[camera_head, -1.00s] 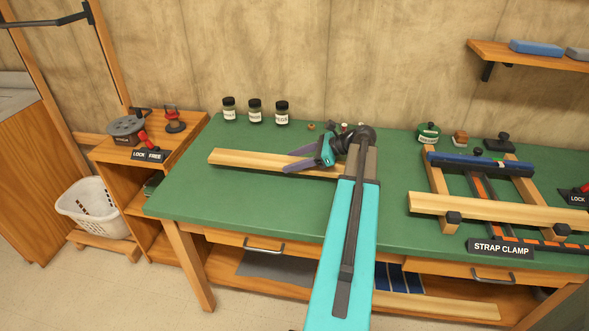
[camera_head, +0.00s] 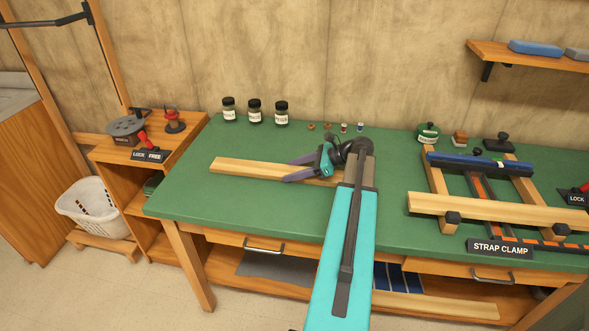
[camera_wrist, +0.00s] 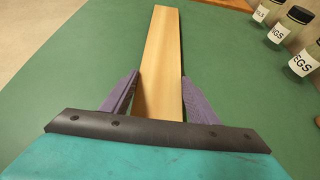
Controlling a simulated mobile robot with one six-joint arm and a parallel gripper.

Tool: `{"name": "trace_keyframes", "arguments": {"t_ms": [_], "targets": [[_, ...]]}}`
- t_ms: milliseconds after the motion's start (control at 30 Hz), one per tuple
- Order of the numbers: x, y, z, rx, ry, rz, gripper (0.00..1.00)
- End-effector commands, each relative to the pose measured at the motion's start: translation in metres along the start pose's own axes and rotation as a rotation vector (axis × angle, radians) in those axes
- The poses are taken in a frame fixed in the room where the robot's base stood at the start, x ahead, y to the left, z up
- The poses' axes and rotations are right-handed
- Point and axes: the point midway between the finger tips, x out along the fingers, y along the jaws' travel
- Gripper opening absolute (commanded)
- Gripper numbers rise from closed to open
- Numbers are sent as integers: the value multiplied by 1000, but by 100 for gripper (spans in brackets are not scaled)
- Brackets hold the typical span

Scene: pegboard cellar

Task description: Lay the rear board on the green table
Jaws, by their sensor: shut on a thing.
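The board (camera_head: 250,168) is a long pale wooden plank over the left half of the green table (camera_head: 215,196). My gripper (camera_head: 288,169) is shut on it toward its right part, with purple fingers on either side. In the wrist view the board (camera_wrist: 161,62) runs away from between the two fingers (camera_wrist: 158,92) over the green top. The board's right end is hidden by my wrist and arm. I cannot tell whether the board touches the table or is just above it.
Several labelled jars (camera_head: 254,111) stand along the table's back edge. The strap clamp frame (camera_head: 480,165), with another pale board (camera_head: 497,211) across it, takes up the right side. A low shelf unit (camera_head: 150,165) stands left. The table's front left is clear.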

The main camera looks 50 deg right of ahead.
Motion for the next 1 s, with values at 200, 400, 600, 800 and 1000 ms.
{"name": "trace_keyframes", "arguments": {"t_ms": [200, 400, 600, 800, 1000], "targets": [[0, 0, 0, 0, 0, 0, 73], [0, 0, 0, 0, 0, 0, 73], [-2, 0, 2, -1, 0, 0, 73], [-22, -1, 2, -1, 0, -1, 73], [-53, -1, 2, -1, 0, -2, 73]]}}
